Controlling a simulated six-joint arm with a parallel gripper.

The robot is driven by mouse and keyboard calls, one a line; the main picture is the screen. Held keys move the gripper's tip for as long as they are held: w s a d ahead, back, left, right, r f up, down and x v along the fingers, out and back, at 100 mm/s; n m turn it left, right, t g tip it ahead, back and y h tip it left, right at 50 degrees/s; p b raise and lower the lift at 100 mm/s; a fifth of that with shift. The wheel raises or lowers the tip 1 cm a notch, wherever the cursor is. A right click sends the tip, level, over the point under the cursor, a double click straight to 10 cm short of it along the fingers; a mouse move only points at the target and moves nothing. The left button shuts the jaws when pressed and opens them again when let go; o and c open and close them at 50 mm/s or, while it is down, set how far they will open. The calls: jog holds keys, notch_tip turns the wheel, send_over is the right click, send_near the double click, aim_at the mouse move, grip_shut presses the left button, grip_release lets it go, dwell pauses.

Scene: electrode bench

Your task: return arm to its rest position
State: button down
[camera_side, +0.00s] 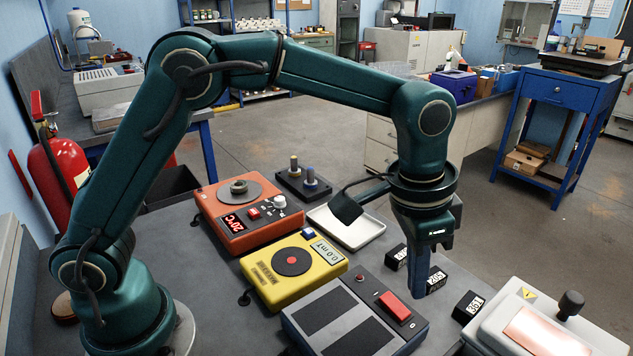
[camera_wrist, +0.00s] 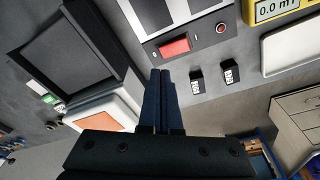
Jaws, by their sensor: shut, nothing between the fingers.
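My arm is bent over the bench, with its wrist above the right part of the table. My gripper (camera_side: 417,290) points down in the side view, beside the grey device with a red switch (camera_side: 350,318) and the small black numbered blocks (camera_side: 436,281). In the wrist view my gripper (camera_wrist: 163,72) has its two blue fingers together with nothing between them. The black blocks also show in the wrist view (camera_wrist: 197,82), to the right of the fingers and apart from them. How high the fingertips are above the table is hard to tell.
A yellow meter (camera_side: 318,268), an orange hotplate (camera_side: 225,228), a white tray (camera_side: 370,229) and a black stand with two posts (camera_side: 302,185) stand on the bench. A pale device with a copper plate (camera_side: 540,330) is at right. A red extinguisher (camera_side: 57,175) stands behind my arm.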

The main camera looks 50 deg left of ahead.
jog(key=shift+r, duration=0.65)
jog(key=s+a+r+n+t, duration=0.3)
jog(key=s+a+r, duration=0.2)
jog(key=a+r, duration=0.5)
jog(key=s+a+f+n, duration=0.1)
jog(key=s+a+f, duration=0.1)
jog(key=s, duration=0.3)
jog(key=s+a+f+n+t, duration=0.1)
jog(key=s+a+f+n, duration=0.1)
jog(key=s+f, duration=0.2)
jog(key=shift+s+a+y, duration=0.4)
jog(key=shift+s, duration=0.3)
jog(key=shift+f, duration=0.1)
